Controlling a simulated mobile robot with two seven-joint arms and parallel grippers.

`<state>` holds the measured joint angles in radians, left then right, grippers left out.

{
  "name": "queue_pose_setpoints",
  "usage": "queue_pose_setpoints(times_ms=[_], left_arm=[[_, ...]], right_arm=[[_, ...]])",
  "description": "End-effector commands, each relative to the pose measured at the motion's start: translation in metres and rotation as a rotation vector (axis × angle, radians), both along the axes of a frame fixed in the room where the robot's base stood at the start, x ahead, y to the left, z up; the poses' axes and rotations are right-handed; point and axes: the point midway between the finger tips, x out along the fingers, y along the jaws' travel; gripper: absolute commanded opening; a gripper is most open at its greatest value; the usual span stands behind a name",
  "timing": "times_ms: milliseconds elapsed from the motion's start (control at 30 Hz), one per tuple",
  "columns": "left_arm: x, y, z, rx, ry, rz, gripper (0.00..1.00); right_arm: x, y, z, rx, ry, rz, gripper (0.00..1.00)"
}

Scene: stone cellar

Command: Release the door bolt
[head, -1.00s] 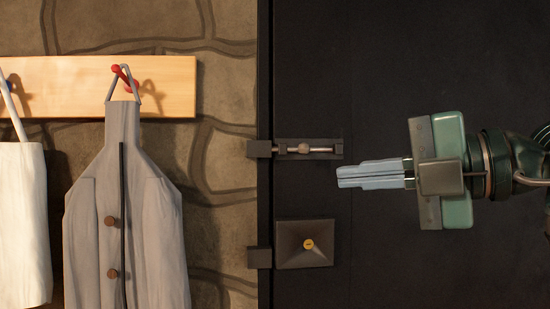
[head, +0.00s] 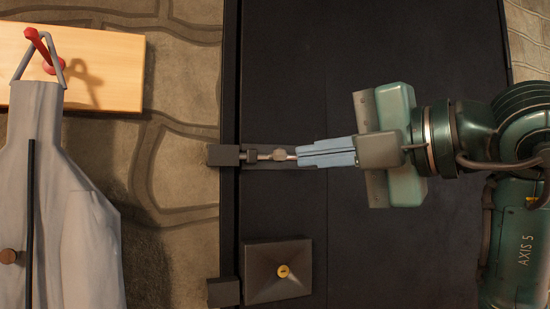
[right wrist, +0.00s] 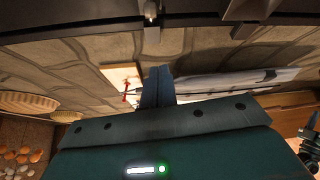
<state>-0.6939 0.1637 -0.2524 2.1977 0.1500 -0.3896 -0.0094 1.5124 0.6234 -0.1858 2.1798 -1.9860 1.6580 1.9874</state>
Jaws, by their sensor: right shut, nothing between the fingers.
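The door bolt (head: 265,155) is a thin metal rod with a round knob (head: 280,155), lying level on the dark door. The rod's left end reaches the dark keeper block (head: 223,155) on the frame. My right gripper (head: 299,155) is shut and empty, its blue-grey fingers pointing left. Its tips are just right of the knob in the picture and cover the bolt's right end; I cannot tell if they touch it. In the right wrist view the shut fingers (right wrist: 157,85) point up towards the knob (right wrist: 150,10) at the top edge. My left gripper is not in view.
A square lock box (head: 265,285) with a yellow centre sits on the door below the bolt, beside a second block (head: 223,292). Left, a grey garment (head: 60,200) hangs from a red peg (head: 40,45) on a wooden board (head: 110,75) against the stone wall.

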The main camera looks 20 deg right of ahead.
Motion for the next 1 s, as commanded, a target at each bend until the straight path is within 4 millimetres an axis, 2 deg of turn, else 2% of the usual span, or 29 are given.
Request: queue_pose_setpoints(times_ms=[167, 267, 667, 800, 1000], left_arm=[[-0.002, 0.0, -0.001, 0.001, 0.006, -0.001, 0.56], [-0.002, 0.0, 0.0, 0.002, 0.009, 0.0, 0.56], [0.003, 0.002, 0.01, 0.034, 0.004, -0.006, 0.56], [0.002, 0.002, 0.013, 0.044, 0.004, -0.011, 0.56], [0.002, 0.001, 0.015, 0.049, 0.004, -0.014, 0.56]], right_arm=[[0.005, 0.003, 0.0, 0.0, 0.003, 0.003, 0.0], [0.015, 0.01, -0.001, -0.002, 0.006, 0.004, 0.0], [0.085, 0.054, -0.005, -0.002, 0.005, 0.004, 0.0], [0.091, 0.032, -0.001, 0.002, 0.003, -0.003, 0.0], [0.094, 0.017, 0.001, 0.001, 0.003, 0.001, 0.0]])
